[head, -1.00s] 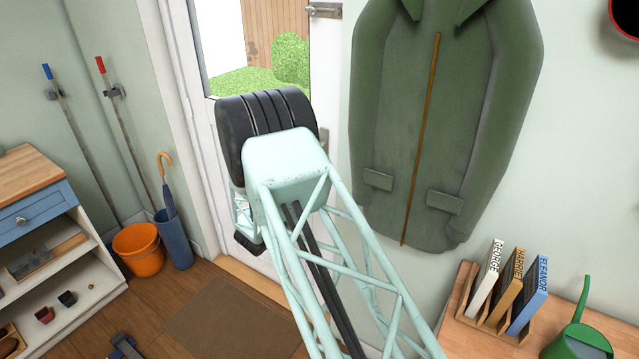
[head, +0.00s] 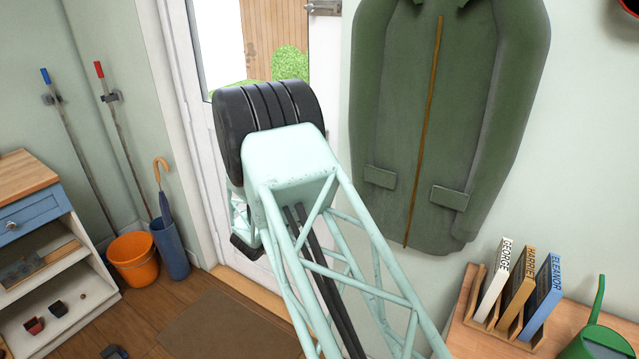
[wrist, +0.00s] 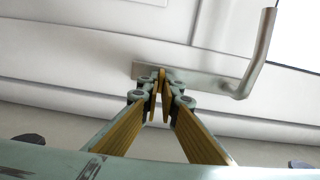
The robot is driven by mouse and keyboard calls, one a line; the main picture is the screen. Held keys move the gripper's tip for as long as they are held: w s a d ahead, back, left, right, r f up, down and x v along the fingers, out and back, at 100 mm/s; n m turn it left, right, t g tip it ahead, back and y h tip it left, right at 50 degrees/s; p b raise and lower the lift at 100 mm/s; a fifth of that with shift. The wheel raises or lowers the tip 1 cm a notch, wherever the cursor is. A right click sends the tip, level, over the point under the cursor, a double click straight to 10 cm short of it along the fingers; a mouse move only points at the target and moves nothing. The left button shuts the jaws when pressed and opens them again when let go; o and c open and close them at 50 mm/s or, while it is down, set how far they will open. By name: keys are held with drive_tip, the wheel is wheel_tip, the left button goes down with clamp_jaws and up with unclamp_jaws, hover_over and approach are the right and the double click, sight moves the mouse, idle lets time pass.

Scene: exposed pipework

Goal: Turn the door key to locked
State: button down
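The white door (head: 200,130) stands behind my arm in the head view, which hides the lock, key and gripper there. In the wrist view a metal lock plate (wrist: 190,77) with a bent lever handle (wrist: 262,60) crosses the door face (wrist: 70,60). My gripper (wrist: 160,84) is at the left end of this plate, its yellow-padded fingers drawn close together. A thin brass-coloured piece, apparently the door key (wrist: 161,76), shows between the fingertips. The fingers look shut on it. The keyhole and most of the key are hidden, so the key's angle cannot be told.
A wooden rack of named books (head: 515,295) and a green watering can (head: 595,340) sit at lower right. An orange bucket (head: 133,258) and an umbrella stand (head: 170,250) are left of the door.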

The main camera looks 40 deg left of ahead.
drive_tip(key=shift+m, duration=0.3)
drive_tip(key=c, duration=2.9)
unclamp_jaws()
drive_tip(key=shift+s+d, duration=0.25)
drive_tip(key=shift+s, duration=1.75)
drive_tip(key=shift+s+d, duration=0.2)
drive_tip(key=shift+s, duration=1.75)
drive_tip(key=shift+s+d, duration=0.25)
drive_tip(key=shift+s, duration=1.75)
